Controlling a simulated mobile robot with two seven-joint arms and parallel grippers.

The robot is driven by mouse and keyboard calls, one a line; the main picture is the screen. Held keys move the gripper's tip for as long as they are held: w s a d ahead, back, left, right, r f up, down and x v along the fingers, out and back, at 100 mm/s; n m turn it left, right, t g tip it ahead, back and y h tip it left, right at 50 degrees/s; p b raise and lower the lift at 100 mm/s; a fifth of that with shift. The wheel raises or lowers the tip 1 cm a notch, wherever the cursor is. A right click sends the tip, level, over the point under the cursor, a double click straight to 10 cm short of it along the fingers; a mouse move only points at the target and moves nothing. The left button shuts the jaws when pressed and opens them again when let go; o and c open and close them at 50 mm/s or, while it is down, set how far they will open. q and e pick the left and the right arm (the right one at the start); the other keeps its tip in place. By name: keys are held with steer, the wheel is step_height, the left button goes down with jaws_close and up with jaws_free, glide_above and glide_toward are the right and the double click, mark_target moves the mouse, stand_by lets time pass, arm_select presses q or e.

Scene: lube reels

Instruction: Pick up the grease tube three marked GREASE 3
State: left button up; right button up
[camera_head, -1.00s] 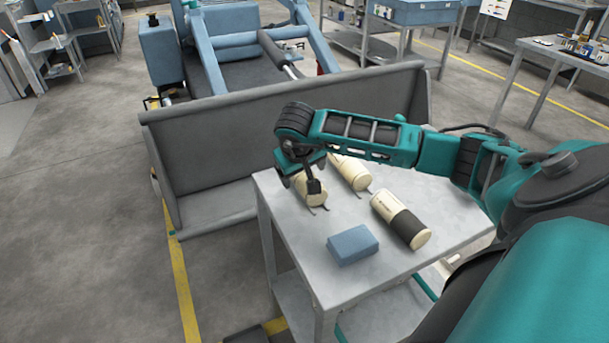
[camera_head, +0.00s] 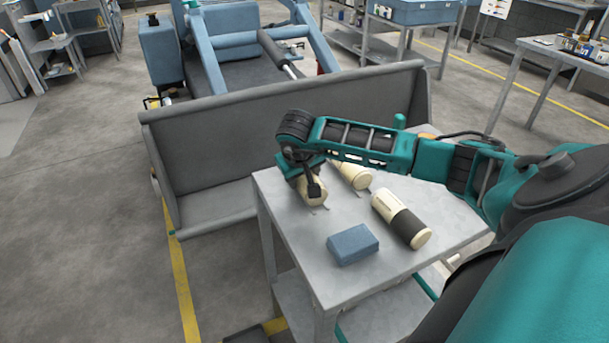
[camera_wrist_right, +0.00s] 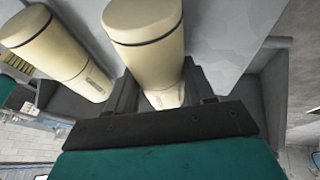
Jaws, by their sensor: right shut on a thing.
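Three cream grease tubes lie on a grey metal table. My right gripper (camera_head: 312,187) is shut around the leftmost tube (camera_head: 317,197) at the table's far left corner. A third tube with a dark band (camera_head: 402,219) lies nearer. I cannot read which is marked GREASE 3. My left gripper is not in view.
The table (camera_head: 300,245) also holds a blue box (camera_head: 353,244) near its front left. A grey trough-like bin wall (camera_head: 230,150) stands close behind the table. Bare tabletop lies between the tubes and the box.

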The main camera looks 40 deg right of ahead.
steer(key=shift+c, duration=0.7)
